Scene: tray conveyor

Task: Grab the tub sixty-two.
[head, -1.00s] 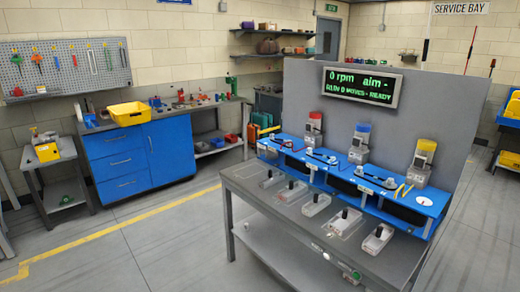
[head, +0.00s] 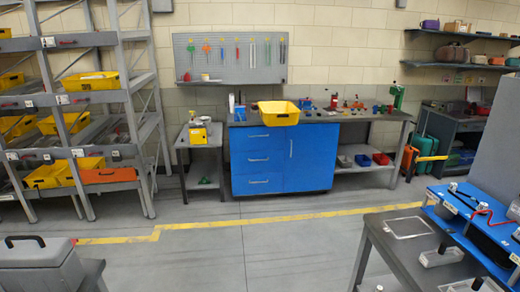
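A yellow tub (head: 278,119) sits upright on the workbench, above the blue cabinet, near its front edge. Several more yellow tubs are on the grey rack at the left, among them one on the upper shelf (head: 90,83), one on the middle shelf (head: 64,124) and one on the lower shelf (head: 50,178). I cannot read a number on any tub, so I cannot tell which is sixty-two. Neither of my grippers is in view.
The grey rack (head: 127,94) stands at the left, the blue cabinet (head: 262,160) at the back wall. A small side table (head: 205,140) stands between them. A grey lidded box (head: 40,265) is at front left, a blue-topped test bench (head: 400,250) at right. The middle floor is clear.

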